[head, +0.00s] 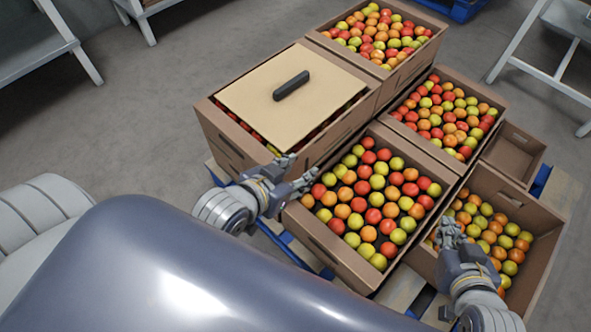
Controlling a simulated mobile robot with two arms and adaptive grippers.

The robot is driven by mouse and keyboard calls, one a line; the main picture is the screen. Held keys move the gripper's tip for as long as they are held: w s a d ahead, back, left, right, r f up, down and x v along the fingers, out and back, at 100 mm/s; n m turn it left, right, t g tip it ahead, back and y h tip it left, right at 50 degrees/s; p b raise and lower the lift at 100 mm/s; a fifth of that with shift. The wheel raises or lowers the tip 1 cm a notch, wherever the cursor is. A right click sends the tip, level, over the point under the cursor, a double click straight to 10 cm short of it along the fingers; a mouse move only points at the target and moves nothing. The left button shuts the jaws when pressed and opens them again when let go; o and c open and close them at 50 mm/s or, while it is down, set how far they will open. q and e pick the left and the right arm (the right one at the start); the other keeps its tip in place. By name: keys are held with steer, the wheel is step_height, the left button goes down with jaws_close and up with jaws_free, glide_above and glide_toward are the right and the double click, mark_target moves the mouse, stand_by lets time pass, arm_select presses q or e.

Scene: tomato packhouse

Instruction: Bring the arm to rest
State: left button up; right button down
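My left gripper (290,172) is near the front corner of the box with the board on it, above the left edge of the front middle tomato box. Its fingers are spread apart and nothing shows between them. My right gripper (449,232) is over the left part of the right-hand tomato box (551,247). Its fingertips look close together and are seen against the tomatoes, so I cannot tell whether they are parted.
Cardboard boxes of red, orange and yellow tomatoes stand close together, including the front middle box (335,260). A tan board (262,100) with a black bar (291,86) covers one box. A small empty box (513,153) is at right. Grey floor (150,110) is clear at left.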

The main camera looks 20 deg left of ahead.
arm_select(q)
steer(key=shift+f, duration=0.1)
stand_by(0.4)
